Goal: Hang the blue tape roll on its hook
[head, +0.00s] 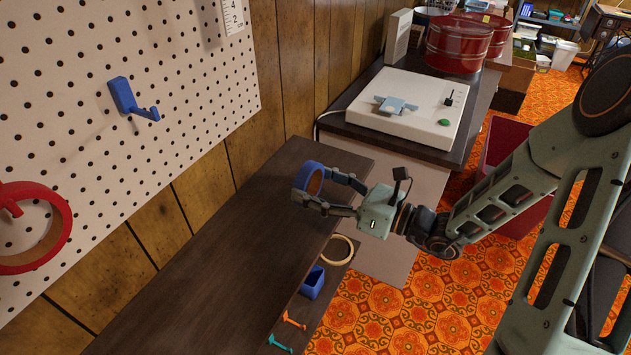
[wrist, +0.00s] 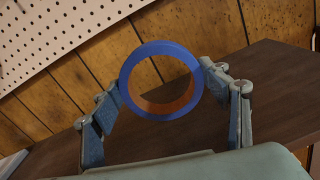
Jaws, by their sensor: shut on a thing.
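The blue tape roll (head: 309,178) is a ring with a brown inner core. My gripper (head: 326,192) is shut on it, with one finger at each side of its outer rim. In the wrist view the roll (wrist: 127,84) shows its open hole toward the camera, between the fingers of my gripper (wrist: 162,92). The roll is held over the dark wooden bench top; its exact height is hard to tell. The blue hook (head: 127,98) is fixed on the white pegboard (head: 185,95) at upper left, empty, well apart from the roll.
A red ring (head: 62,225) hangs on the pegboard at far left. The dark bench top (head: 200,280) is largely clear. A pale hoop (head: 350,247), a blue box (head: 313,283), and orange and teal pieces lie lower down. A white machine (head: 400,105) stands behind.

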